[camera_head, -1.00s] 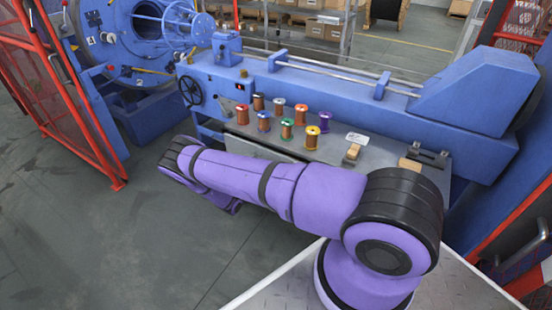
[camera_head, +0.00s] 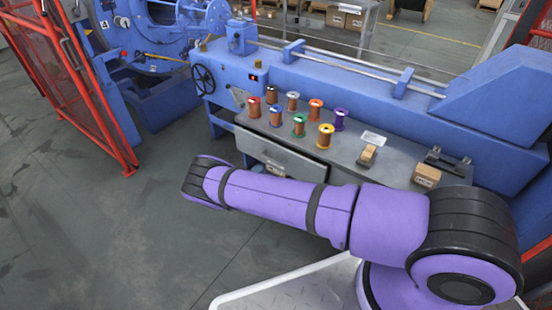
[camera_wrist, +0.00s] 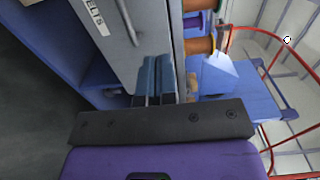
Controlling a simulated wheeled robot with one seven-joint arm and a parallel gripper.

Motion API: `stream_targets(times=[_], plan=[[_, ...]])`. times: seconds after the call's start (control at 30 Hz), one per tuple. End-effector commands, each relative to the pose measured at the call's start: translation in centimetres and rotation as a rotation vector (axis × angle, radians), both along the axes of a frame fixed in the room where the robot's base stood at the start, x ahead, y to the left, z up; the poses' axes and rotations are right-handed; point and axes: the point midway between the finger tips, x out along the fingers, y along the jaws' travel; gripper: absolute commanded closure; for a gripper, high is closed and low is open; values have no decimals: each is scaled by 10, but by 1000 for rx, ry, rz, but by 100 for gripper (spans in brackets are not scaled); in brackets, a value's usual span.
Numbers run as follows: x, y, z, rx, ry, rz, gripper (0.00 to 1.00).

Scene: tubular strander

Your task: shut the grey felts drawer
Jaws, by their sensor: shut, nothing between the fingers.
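The grey felts drawer (camera_head: 285,158) is under the bench top in the head view, with a pale label low on its front. My arm hides part of it, and how far it stands out is hard to tell. In the wrist view the grey drawer front (camera_wrist: 148,45) fills the upper middle, with a bar handle (camera_wrist: 128,22) and a partly cut-off label reading "ELTS". My gripper (camera_wrist: 156,64) is shut and empty, its fingers over the front beside the handle, near the edge. Contact cannot be told. The gripper is hidden in the head view.
Several wire spools (camera_head: 297,119) stand on the grey bench top (camera_head: 345,150), with small boxes (camera_head: 427,175) at its right. A red guard fence (camera_head: 95,100) stands at the left. The floor (camera_head: 130,235) left of my arm is clear.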

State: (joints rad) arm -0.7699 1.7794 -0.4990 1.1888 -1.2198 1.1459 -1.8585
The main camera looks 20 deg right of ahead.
Motion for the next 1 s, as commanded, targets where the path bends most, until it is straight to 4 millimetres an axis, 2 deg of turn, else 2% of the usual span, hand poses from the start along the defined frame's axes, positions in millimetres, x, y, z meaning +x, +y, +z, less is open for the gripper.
stream_targets(times=[0.6,0.8,1.0], plan=[[60,-86,-1,2,-2,-3,100],[75,-104,0,2,-2,-2,100],[79,-111,0,1,-2,-2,100]])
